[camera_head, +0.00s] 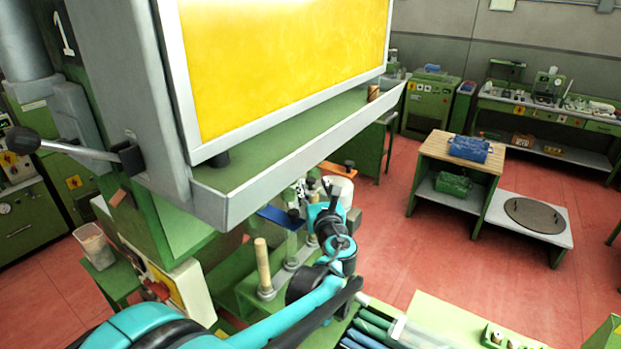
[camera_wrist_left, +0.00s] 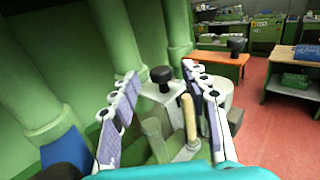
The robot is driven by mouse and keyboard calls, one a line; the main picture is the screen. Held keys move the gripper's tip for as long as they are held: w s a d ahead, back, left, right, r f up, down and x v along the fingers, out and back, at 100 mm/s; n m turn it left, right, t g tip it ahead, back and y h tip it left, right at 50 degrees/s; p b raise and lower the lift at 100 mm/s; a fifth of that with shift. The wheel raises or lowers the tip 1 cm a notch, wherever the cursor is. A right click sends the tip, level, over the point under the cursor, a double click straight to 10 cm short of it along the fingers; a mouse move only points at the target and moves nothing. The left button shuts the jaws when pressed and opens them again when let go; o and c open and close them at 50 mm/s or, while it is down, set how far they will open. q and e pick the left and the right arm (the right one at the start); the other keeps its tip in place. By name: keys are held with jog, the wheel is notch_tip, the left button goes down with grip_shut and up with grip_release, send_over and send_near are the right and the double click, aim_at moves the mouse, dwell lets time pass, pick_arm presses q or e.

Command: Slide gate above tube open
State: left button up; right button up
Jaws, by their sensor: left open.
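My left gripper (camera_head: 318,187) is below the large machine box in the head view, among the gates. In the left wrist view it (camera_wrist_left: 160,72) is open, with its two pad-lined fingers apart. A black knob (camera_wrist_left: 162,75) on a light grey plate shows between the fingertips; I cannot tell whether they touch it. An orange gate (camera_wrist_left: 215,58) with a black knob lies beyond; it also shows in the head view (camera_head: 337,168). A blue gate (camera_head: 276,217) is left of the gripper. Green tubes (camera_wrist_left: 120,35) stand at the left. My right gripper is not in view.
The overhanging machine box (camera_head: 300,150), with a yellow panel and a grey lip, is close above my left gripper. A wooden rod (camera_head: 262,264) stands upright left of my arm. A white container (camera_head: 341,190) is just beyond the gripper.

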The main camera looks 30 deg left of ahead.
aim_at(311, 182)
pick_arm(q)
jog(key=x, duration=0.4)
jog(key=shift+f, duration=0.1)
jog(key=shift+c, duration=0.3)
grip_shut()
